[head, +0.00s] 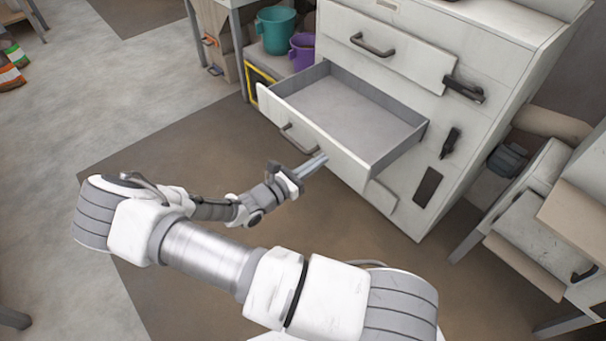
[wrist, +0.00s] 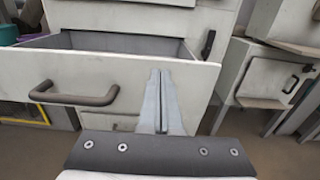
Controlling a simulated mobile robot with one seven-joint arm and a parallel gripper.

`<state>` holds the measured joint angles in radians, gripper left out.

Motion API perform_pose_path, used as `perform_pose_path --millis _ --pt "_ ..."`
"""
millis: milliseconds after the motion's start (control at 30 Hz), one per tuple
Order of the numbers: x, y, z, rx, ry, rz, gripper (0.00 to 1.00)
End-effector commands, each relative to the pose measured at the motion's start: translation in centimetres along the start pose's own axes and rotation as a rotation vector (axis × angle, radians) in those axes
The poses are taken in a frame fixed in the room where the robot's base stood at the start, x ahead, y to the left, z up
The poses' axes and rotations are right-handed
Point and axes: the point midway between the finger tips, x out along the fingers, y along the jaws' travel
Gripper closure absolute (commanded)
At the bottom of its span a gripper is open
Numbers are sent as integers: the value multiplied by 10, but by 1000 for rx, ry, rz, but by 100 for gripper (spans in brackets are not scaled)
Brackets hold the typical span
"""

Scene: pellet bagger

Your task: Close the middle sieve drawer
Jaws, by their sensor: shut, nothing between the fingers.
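The middle sieve drawer (head: 318,136) is pulled well out of the white cabinet (head: 490,60), and its grey inside looks empty. Its front panel has a dark bar handle (head: 298,140). In the wrist view the drawer front (wrist: 135,75) fills the left and middle, with the handle (wrist: 75,95) to the left of my fingers. My gripper (head: 318,160) is shut and empty, its fingers pointing at the right part of the drawer front. In the wrist view my gripper (wrist: 160,75) overlaps the panel near its right end. I cannot tell whether the fingertips touch it.
The top drawer (head: 385,47) is shut above, and a lower panel (head: 381,197) lies below. Teal (head: 276,30) and purple (head: 302,50) buckets stand left of the cabinet. Floor before the drawer is clear.

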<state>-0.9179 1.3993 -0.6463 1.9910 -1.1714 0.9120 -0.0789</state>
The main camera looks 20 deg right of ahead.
Motion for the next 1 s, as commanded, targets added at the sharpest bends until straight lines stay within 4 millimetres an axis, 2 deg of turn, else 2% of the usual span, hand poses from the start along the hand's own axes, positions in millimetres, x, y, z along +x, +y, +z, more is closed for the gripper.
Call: perform_pose_path --millis 100,300,1000 --pt "22 -1 -3 0 -1 -4 100" --pt "42 -1 -1 -1 0 -2 100" --pt "48 -1 1 0 1 -1 100"
